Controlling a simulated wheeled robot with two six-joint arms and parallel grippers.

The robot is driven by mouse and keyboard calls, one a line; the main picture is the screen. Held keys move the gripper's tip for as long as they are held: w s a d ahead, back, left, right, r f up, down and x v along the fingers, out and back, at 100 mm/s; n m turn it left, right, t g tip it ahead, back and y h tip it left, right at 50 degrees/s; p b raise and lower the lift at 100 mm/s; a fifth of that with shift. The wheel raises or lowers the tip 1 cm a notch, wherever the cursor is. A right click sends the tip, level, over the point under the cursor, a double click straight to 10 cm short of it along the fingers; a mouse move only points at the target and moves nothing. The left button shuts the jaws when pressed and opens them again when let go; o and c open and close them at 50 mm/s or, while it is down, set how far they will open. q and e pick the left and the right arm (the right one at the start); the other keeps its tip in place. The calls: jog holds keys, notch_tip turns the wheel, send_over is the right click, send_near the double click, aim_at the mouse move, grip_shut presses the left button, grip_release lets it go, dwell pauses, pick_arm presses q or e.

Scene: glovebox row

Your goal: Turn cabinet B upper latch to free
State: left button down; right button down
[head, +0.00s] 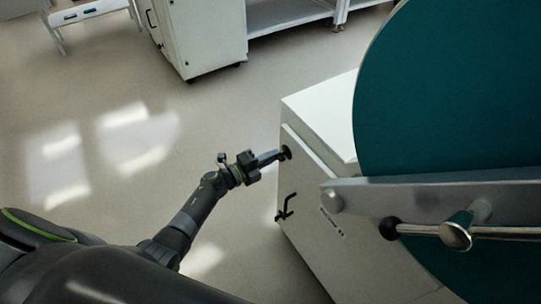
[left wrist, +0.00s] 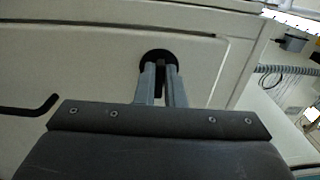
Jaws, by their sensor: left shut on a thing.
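A white cabinet (head: 314,170) stands right of my left arm, with a small printed label (head: 331,221) on its front that I cannot read. A round black latch (head: 286,152) sits near the top of that front; it also shows in the left wrist view (left wrist: 157,56). My left gripper (head: 278,155) reaches the latch from the left. In the left wrist view its two fingers (left wrist: 161,85) are shut on the latch's dark handle, against the door face. The fingers hide most of the handle, so I cannot tell its exact angle. My right gripper is not in view.
A black bent handle (head: 285,207) sits lower on the cabinet front. A large teal round door (head: 460,90) with a metal bar (head: 430,190) and ball-ended rod (head: 390,228) fills the right. Another white cabinet (head: 200,40) stands behind. The floor at left is clear.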

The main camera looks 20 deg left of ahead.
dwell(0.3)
pick_arm(q)
jog(key=c, duration=1.5)
grip_release()
jog(key=b+v, duration=0.1)
jog(key=v, duration=1.6)
jog(key=shift+s+a, duration=0.15)
jog(key=shift+f, duration=0.1)
